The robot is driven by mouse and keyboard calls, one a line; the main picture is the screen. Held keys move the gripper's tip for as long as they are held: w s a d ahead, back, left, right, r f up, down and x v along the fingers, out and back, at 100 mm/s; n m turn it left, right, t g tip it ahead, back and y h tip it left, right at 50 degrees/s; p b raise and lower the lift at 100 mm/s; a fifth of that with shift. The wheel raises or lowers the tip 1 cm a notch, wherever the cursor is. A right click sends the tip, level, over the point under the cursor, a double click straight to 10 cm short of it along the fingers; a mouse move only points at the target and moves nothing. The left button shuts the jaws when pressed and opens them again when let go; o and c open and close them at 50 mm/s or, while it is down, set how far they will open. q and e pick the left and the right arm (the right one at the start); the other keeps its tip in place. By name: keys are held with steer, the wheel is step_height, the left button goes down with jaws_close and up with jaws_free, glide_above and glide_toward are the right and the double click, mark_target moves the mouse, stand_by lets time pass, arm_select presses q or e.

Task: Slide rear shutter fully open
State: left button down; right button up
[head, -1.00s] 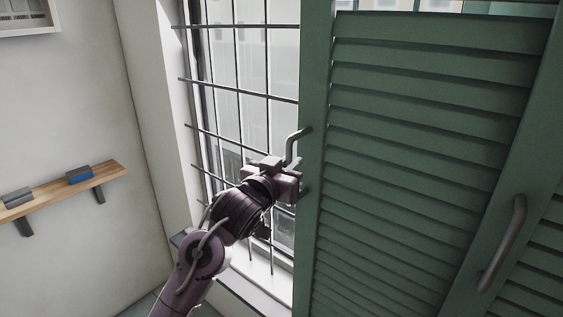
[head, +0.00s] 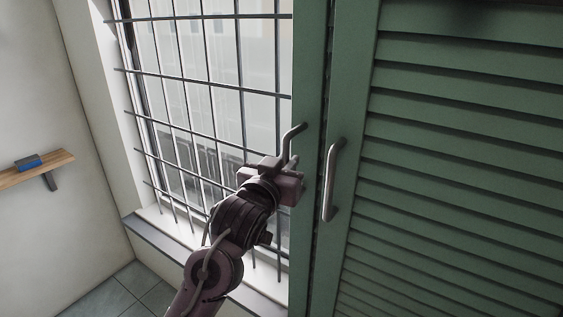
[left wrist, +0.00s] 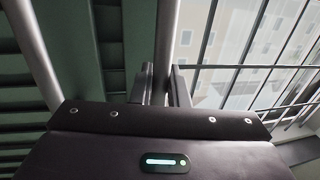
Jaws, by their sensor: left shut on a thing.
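The rear shutter (head: 306,60) is a green panel of which only a narrow upright strip shows in the head view, left of the front shutter. The rest of it is hidden behind that shutter. Its grey bar handle (head: 290,137) stands on this strip. My left gripper (head: 292,180) is shut on the handle. In the left wrist view the handle (left wrist: 168,45) runs between the fingers of my left gripper (left wrist: 164,85). My right gripper is not in view.
The green slatted front shutter (head: 465,150) fills the right side, with its own handle (head: 333,180) close to the right of my gripper. A barred window (head: 200,90) is uncovered on the left. A wooden shelf (head: 38,169) with a blue item is on the left wall.

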arm_select(q)
steer(key=shift+s+d, duration=0.35)
steer(key=shift+d, duration=0.1)
steer(key=c, duration=1.6)
jaws_free()
steer(key=shift+o, duration=0.5)
steer(key=shift+s+d, duration=0.1)
steer(key=shift+d, duration=0.05)
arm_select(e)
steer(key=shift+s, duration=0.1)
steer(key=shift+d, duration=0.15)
